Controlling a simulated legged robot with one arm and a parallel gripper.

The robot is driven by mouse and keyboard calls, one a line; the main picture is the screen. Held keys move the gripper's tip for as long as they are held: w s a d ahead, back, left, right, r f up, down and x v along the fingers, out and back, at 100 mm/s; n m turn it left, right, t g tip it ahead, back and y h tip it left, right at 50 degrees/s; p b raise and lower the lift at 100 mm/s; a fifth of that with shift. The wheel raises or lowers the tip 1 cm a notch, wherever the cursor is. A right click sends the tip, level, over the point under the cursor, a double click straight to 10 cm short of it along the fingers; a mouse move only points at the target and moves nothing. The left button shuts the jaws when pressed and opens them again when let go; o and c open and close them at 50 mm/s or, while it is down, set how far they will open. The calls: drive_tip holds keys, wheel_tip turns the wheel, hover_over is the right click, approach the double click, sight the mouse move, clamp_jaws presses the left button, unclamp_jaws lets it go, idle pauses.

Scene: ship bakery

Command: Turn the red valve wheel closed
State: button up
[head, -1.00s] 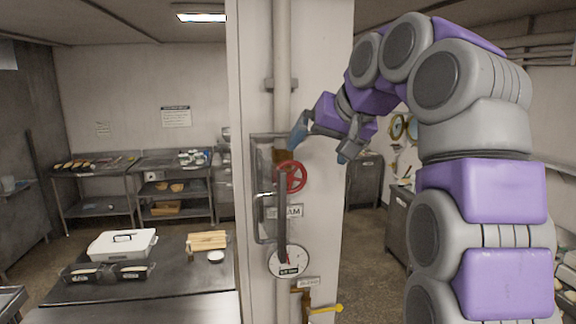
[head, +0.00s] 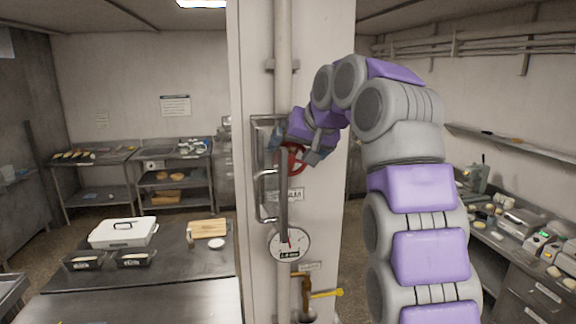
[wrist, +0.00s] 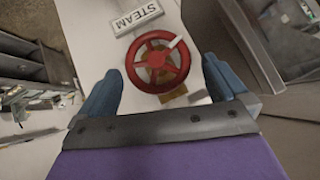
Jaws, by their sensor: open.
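The red valve wheel (wrist: 158,61) is a spoked round handwheel with a white mark on its rim. In the wrist view it sits between and just beyond my two blue fingertips, with a visible gap on either side. In the head view the wheel (head: 296,160) is on the front of the pale column and partly hidden by my wrist. My gripper (wrist: 160,85) is open and empty, facing the wheel; I cannot tell whether it touches it. In the head view my gripper (head: 294,149) is in front of the wheel. A STEAM label (wrist: 138,18) is beside the wheel.
A vertical pipe (head: 283,60) and a metal handle (head: 265,200) run close to the wheel. A pressure gauge (head: 289,243) and a yellow lever (head: 327,294) are below. A steel table (head: 150,275) stands left and a cluttered counter (head: 540,250) right.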

sight(293, 156)
drive_tip(key=x, duration=0.4)
drive_tip(key=shift+w+f, duration=0.3)
drive_tip(key=shift+w, duration=0.05)
drive_tip(key=shift+w+a+f, duration=0.1)
drive_tip(key=shift+w+f, duration=0.1)
drive_tip(key=shift+w, duration=0.1)
drive_tip(key=shift+s, duration=0.1)
drive_tip(key=shift+c, duration=0.3)
drive_tip(key=c, duration=0.7)
